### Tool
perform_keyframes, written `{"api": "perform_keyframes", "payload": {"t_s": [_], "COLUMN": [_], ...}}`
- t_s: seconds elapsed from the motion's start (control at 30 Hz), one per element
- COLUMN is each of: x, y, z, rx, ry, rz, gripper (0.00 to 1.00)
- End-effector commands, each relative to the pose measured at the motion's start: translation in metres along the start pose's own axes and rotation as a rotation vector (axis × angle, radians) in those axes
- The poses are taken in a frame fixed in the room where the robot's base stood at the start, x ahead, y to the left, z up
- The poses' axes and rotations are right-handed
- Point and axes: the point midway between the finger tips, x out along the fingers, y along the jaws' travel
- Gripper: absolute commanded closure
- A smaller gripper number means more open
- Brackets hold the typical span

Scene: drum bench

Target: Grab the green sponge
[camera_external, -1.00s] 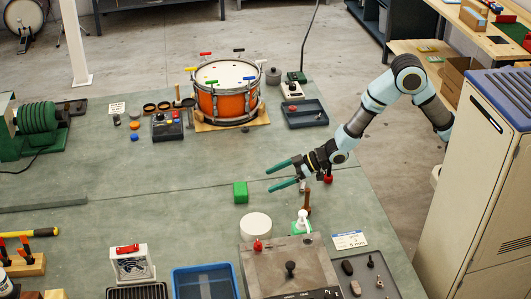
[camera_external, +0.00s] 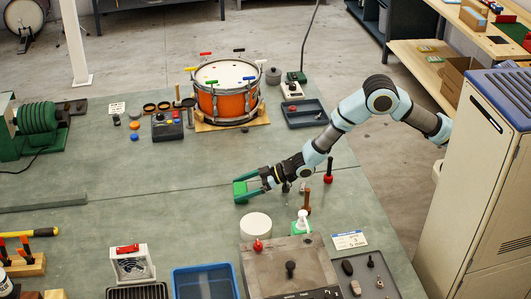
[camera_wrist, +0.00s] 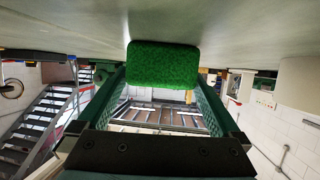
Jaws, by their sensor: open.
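The green sponge (camera_external: 240,188) is a small bright block on the bench, left of my arm in the external view. In the wrist view the sponge (camera_wrist: 162,64) shows at the top centre, between the far ends of the two green fingers. My gripper (camera_external: 248,188) is open, low over the bench, with one finger on each side of the sponge. In the wrist view the fingers of my gripper (camera_wrist: 160,85) are spread about as wide as the sponge. I cannot tell whether either finger touches it. The fingers partly hide the sponge in the external view.
A white round object (camera_external: 256,226) stands just in front of the sponge. A wooden-handled tool (camera_external: 307,201) and a red-based tool (camera_external: 328,172) stand to the right, near my arm. An orange drum (camera_external: 228,98) stands behind.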

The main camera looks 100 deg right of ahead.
Motion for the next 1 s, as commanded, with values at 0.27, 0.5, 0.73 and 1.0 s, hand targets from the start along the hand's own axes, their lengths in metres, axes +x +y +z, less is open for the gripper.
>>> {"api": "perform_keyframes", "payload": {"t_s": [0.27,0.5,0.73,1.0], "x": [0.0047,0.0045,0.0044,0.0044], "y": [-0.0002,-0.0002,-0.0001,-0.0001], "z": [0.0,0.0,0.0001,0.0], "rx": [0.0,0.0,0.0,0.0], "ry": [0.0,0.0,0.0,0.0], "rz": [0.0,0.0,0.0,0.0], "gripper": [0.0,0.25,0.51,0.63]}}
